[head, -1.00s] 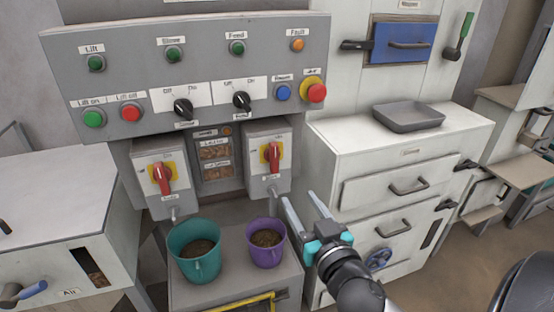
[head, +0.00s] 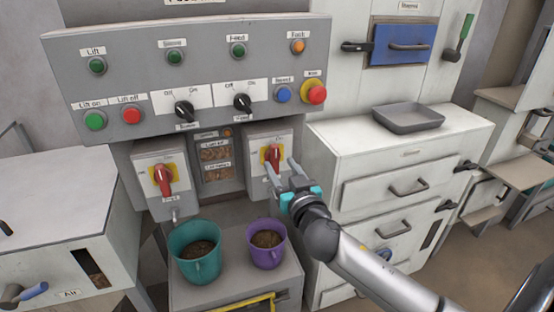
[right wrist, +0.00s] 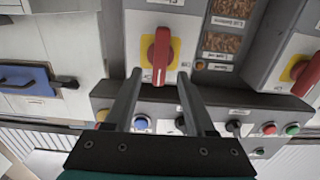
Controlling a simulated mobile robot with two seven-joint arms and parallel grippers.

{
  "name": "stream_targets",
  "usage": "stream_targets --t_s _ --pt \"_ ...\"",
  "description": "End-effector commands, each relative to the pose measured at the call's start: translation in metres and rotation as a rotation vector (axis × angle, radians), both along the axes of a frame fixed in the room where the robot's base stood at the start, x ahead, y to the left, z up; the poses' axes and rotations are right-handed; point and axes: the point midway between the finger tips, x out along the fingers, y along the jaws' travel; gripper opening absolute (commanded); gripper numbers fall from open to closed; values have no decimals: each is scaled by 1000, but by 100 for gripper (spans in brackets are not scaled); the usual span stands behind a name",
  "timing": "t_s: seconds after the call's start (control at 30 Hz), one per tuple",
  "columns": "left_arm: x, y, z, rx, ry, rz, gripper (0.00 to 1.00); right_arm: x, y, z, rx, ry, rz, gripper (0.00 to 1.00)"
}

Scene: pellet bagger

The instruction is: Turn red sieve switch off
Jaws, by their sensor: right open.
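Two red rotary handles on yellow plates sit on grey boxes under the control panel. The left red switch (head: 162,179) and the right red switch (head: 273,156) both have roughly upright handles. Their small labels are too blurred to tell which is the sieve switch. My right gripper (head: 281,164) is open and empty just in front of the right red switch. In the right wrist view, that switch (right wrist: 161,55) lies ahead, between the lines of the open fingers (right wrist: 159,78), and does not appear gripped. My left gripper is not in view.
A teal bucket (head: 182,240) and a purple bucket (head: 254,240) with pellets stand below the switches. The control panel (head: 60,75) with buttons and black knobs juts out above. A white drawer cabinet (head: 340,150) stands close on the right, with a grey tray (head: 408,117) on top.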

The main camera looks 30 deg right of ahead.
Motion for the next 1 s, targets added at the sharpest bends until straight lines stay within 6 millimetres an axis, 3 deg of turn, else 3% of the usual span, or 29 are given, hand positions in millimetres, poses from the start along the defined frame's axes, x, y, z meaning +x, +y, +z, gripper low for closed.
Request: stream_targets --t_s 0.3,0.7,1.0 --pt "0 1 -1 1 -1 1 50 30 -8 0 -1 0 -1 55" --pt "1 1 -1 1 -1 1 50 35 -8 0 0 1 0 55" --pt "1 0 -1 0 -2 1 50 34 -8 0 0 1 0 22"
